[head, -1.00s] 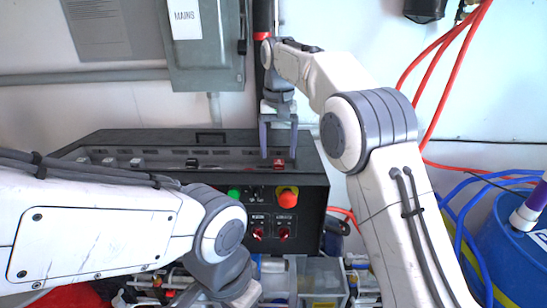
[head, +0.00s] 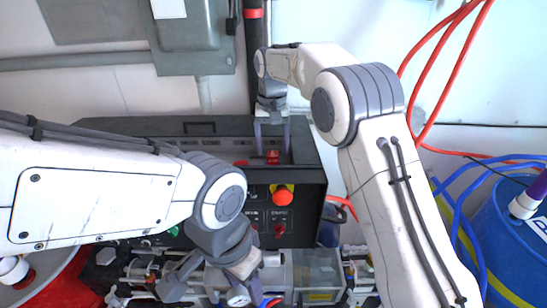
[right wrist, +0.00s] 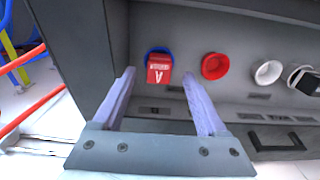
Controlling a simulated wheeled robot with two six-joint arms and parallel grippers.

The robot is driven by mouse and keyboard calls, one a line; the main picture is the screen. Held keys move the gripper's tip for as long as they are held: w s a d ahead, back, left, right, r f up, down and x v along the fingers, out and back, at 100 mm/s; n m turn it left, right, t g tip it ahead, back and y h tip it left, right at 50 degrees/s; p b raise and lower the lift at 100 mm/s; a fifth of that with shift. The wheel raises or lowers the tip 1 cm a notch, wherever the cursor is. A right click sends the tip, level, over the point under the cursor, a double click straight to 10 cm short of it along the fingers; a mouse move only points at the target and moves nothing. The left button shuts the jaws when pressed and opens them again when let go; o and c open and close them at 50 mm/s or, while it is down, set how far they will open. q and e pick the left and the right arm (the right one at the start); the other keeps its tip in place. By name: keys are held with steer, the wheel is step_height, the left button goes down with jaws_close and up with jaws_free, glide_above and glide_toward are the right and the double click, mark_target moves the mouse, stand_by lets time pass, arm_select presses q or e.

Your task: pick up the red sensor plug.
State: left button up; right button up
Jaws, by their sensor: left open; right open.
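The red sensor plug (right wrist: 158,68), a square red block with a white label, sits in a blue ring socket in the right wrist view. In the head view the red plug (head: 273,156) is at the right end of the black box's recessed top. My right gripper (head: 272,146) points down over it, open. In the right wrist view its fingers (right wrist: 158,75) reach either side of the plug, with gaps visible; I cannot tell whether they touch it. My left gripper (head: 205,289) is open and low in front of the box, over clutter.
Next to the plug are a red socket (right wrist: 215,66), a white socket (right wrist: 267,72) and a black plug (right wrist: 308,83). The recess walls stand close around. The box front (head: 305,218) has a red knob (head: 283,195). A blue drum (head: 510,245) and hoses are at right.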

mark_target(273, 153)
step_height(273, 153, down, 2)
steer(key=shift+f+p, duration=0.15)
steer(key=shift+p, duration=0.45)
steer(key=shift+f, duration=0.6)
jaws_close()
arm_select(q)
step_height(273, 153, up, 2)
steer(key=shift+r, duration=0.1)
arm_select(e)
steer(key=shift+r, duration=0.15)
steer(key=shift+r+b, duration=0.3)
step_height(273, 153, up, 8)
steer(key=shift+f+b, duration=0.1)
steer(key=shift+b, duration=0.9)
arm_select(q)
step_height(273, 153, up, 3)
steer(key=p, duration=0.5)
steer(key=shift+s+p, duration=0.1)
steer(key=shift+p, duration=0.25)
arm_select(e)
step_height(273, 153, up, 6)
steer(key=shift+r, duration=0.25)
